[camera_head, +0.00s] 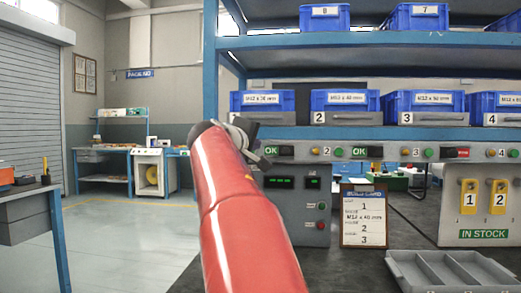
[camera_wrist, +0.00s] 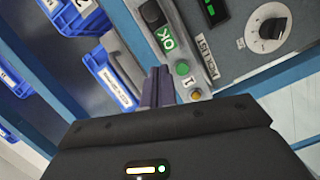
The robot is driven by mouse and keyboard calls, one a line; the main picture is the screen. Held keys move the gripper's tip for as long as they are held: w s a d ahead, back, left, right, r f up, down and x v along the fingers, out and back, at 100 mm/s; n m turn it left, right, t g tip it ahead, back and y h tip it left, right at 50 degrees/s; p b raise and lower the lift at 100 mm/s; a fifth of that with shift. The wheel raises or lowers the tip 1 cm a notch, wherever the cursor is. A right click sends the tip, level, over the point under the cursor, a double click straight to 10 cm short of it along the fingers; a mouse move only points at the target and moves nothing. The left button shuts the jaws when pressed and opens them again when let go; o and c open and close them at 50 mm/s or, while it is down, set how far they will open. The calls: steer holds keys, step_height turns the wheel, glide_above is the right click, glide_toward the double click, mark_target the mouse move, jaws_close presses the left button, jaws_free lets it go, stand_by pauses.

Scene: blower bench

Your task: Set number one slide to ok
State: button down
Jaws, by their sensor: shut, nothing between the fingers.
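The number one slide shows a green OK plate (camera_head: 271,150) with its black knob (camera_head: 287,150) at the right end. The wrist view also shows the OK plate (camera_wrist: 167,40) and the black knob (camera_wrist: 152,14), with a green button and the label 1 (camera_wrist: 192,82) below them. My gripper (camera_head: 262,155) is at the left of this slide in the head view. Its shut fingers (camera_wrist: 158,84) are empty and appear just beside the green button (camera_wrist: 182,68). I cannot tell if they touch the panel. My red arm hides the panel's left end.
The number two slide (camera_head: 367,151) shows OK; the number three slide (camera_head: 456,152) shows red. Blue bins (camera_head: 345,101) line the shelf above. A clipboard (camera_head: 363,216) stands below, and a grey divided tray (camera_head: 450,272) lies on the bench at right.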

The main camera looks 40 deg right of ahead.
steer(key=v, duration=0.5)
steer(key=shift+b, duration=0.4)
steer(key=s+a+f+y, duration=0.5)
steer(key=s+a+f, duration=0.2)
steer(key=f, duration=0.7)
steer(key=s+a+f+m+g+y, duration=0.1)
steer(key=s+a+f+y, duration=0.4)
steer(key=a+f, duration=0.6)
steer(key=s+a+f+m+g+y, duration=0.1)
steer(key=s+a+f+y, duration=0.4)
steer(key=s+a+f, duration=0.4)
step_height(320, 180, down, 8)
steer(key=shift+a+r+p, duration=0.2)
steer(key=shift+a+p, duration=0.05)
steer(key=shift+p, duration=0.05)
